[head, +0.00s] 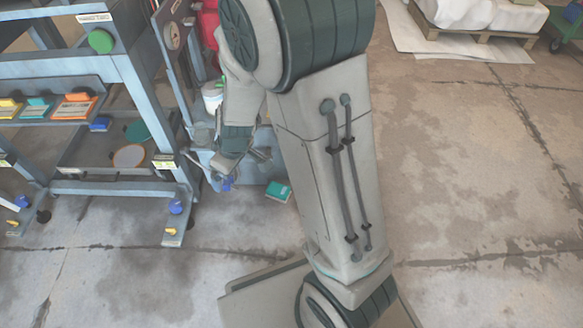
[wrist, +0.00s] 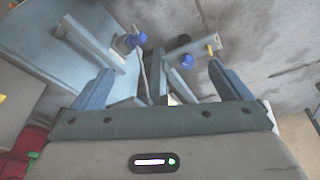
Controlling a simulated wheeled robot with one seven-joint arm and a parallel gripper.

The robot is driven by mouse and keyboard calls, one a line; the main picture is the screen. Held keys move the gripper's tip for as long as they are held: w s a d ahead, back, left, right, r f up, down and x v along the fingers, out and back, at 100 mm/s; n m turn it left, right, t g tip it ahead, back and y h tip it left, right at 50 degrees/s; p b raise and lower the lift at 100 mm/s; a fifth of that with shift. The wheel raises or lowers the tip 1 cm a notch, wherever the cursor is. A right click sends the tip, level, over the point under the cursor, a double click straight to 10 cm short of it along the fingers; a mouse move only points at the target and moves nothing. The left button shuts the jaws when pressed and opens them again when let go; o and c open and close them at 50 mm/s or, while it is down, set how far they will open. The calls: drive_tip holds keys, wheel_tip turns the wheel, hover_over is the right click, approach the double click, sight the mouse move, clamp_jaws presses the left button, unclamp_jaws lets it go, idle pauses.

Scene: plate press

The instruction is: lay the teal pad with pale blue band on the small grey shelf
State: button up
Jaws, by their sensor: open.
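A teal pad (head: 278,191) with a lighter edge lies low beside the blue-grey cart, right of my gripper (head: 226,165) in the head view; whether its band is pale blue is too small to tell. Another teal pad (head: 40,106) sits between yellow and orange pads on a narrow grey shelf (head: 58,121) of the rack at left. I cannot tell for sure which shelf is the small grey one. In the wrist view my gripper (wrist: 162,80) has its blue-grey fingers wide apart, with no pad between them. No teal pad shows there.
The blue-grey rack (head: 150,110) with a lower tray (head: 90,158) fills the left. Its feet carry blue and yellow knobs (head: 173,231). A red container (head: 208,25) stands behind my arm. A covered pallet (head: 480,38) is at top right. Concrete floor (head: 460,190) at right is clear.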

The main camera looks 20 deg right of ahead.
drive_tip(key=s+d+r+m+g+h, duration=0.1)
drive_tip(key=s+d+r+m, duration=0.7)
drive_tip(key=s+r, duration=0.5)
drive_tip(key=shift+s+d+g+h, duration=0.4)
drive_tip(key=shift+s+d, duration=0.75)
drive_tip(key=shift+s, duration=0.1)
